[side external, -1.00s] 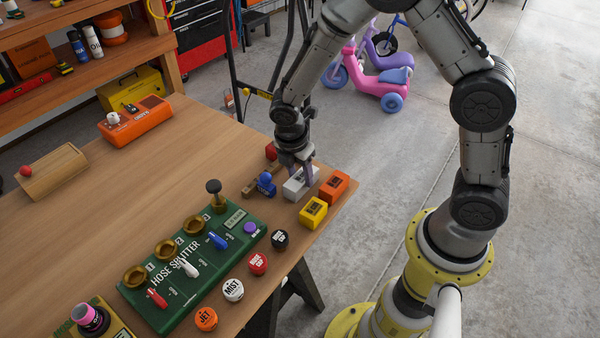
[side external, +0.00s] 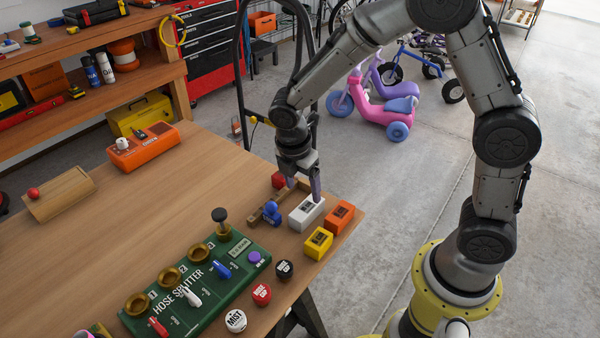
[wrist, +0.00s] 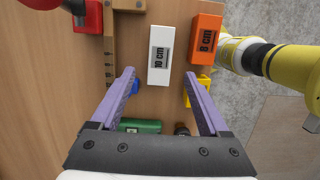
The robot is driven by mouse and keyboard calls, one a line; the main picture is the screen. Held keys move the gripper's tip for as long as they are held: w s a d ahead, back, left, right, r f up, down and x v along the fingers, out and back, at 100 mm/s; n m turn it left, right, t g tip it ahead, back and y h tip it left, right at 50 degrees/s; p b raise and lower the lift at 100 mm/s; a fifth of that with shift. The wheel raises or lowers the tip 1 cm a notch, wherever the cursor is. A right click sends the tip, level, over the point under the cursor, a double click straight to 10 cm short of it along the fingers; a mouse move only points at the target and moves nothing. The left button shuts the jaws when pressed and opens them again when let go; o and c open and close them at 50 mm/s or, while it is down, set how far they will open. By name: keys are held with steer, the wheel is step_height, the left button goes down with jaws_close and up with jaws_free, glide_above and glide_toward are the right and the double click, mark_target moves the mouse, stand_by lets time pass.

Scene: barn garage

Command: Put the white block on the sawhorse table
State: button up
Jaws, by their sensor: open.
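The white block (side external: 307,213), marked "10 cm" in the wrist view (wrist: 159,62), lies flat on the wooden sawhorse table (side external: 150,215), near the table's right edge. My gripper (side external: 303,190) is open and empty, with purple fingers. In the side view its fingertips are just above and behind the block. In the wrist view my gripper (wrist: 160,75) has its fingers spread wide, with the block between and ahead of the tips. I cannot tell the exact height of the tips above the block.
An orange block (side external: 340,217) and a yellow block (side external: 318,243) stand close to the white one. A wooden piece (side external: 262,208), a blue object (side external: 271,212) and a red block (side external: 279,180) are on its left. The green hose splitter (side external: 195,280) is nearer the camera.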

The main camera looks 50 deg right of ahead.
steer(key=s+d+r+m+t+y, duration=0.1)
steer(key=s+r+m, duration=0.3)
steer(key=r, duration=0.3)
steer(key=s+d+r+m+t, duration=0.1)
steer(key=s+r+m, duration=0.3)
steer(key=r, duration=0.3)
steer(key=s+r+m+t+y, duration=0.1)
steer(key=s+r+m+t, duration=0.1)
steer(key=s+m, duration=0.8)
steer(key=shift+s+d+r+t, duration=0.2)
steer(key=shift+s+r+t, duration=0.2)
steer(key=shift+s+t, duration=0.4)
